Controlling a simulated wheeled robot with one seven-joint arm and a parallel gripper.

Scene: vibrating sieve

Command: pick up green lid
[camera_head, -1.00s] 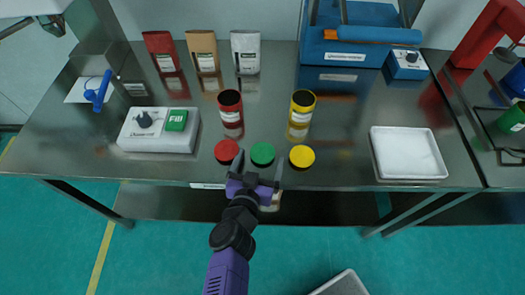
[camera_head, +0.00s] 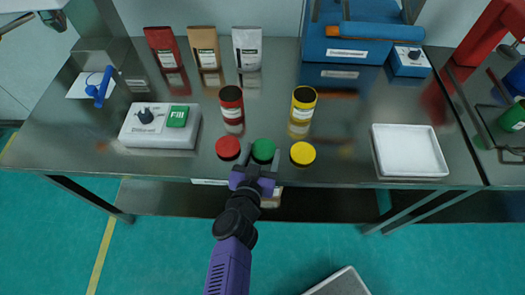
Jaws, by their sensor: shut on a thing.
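The green lid (camera_head: 263,151) lies at the front of the steel table, between the red lid (camera_head: 228,148) and the yellow lid (camera_head: 303,153). My gripper (camera_head: 262,157) reaches in from the front edge, with its fingers on either side of the green lid. It is shut on the green lid. The lid's front part is partly covered by the gripper. I cannot tell whether the lid is lifted off the table.
A red jar (camera_head: 231,107) and a yellow jar (camera_head: 303,107) stand behind the lids. A control box with a green Fill button (camera_head: 160,126) is at left, a white tray (camera_head: 409,151) at right. Several pouches (camera_head: 204,48) and a blue machine (camera_head: 352,37) stand at the back.

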